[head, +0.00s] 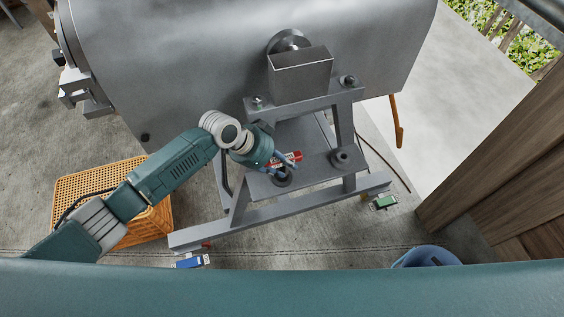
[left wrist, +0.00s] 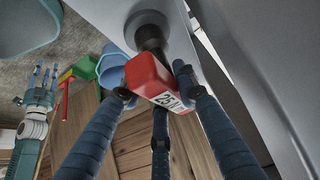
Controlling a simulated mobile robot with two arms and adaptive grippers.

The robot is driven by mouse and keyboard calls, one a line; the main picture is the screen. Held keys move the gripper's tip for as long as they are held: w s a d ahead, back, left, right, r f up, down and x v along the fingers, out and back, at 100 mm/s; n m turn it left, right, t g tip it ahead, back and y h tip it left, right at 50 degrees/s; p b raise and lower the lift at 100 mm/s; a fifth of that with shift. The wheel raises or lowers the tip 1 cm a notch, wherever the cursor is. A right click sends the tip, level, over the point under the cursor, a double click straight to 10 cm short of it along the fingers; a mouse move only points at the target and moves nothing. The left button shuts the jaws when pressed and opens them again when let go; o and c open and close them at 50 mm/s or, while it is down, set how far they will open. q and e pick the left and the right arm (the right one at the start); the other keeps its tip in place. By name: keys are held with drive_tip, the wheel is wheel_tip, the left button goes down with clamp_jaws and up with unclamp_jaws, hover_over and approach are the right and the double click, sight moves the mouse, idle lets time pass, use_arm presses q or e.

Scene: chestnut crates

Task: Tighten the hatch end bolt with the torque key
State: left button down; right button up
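The torque key (left wrist: 150,75) has a red block body with a white "25" label and a black shaft. In the left wrist view my left gripper (left wrist: 158,95) has its three blue fingers closed around the red body. The shaft points up to a grey metal surface; I cannot tell if it sits on a bolt. In the head view the left gripper (head: 280,163) and the red key (head: 290,157) are over the lower plate of the grey stand, near a dark round bolt (head: 283,179). My right gripper (left wrist: 45,73) shows in the left wrist view with spread, empty fingers.
A large grey drum (head: 220,50) lies behind the stand (head: 215,232). Other bolts (head: 342,158) are on the stand. An orange crate (head: 75,182) is at left. A blue box (head: 190,262), a green item (head: 384,202) and a blue bucket (head: 430,256) are on the floor. Wooden boards (head: 490,180) stand right.

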use_arm(q)
drive_tip(key=shift+r, duration=0.2)
drive_tip(key=shift+r, duration=0.2)
wheel_tip(320, 180, up, 19)
drive_tip(key=b, duration=0.2)
drive_tip(key=shift+r, duration=0.2)
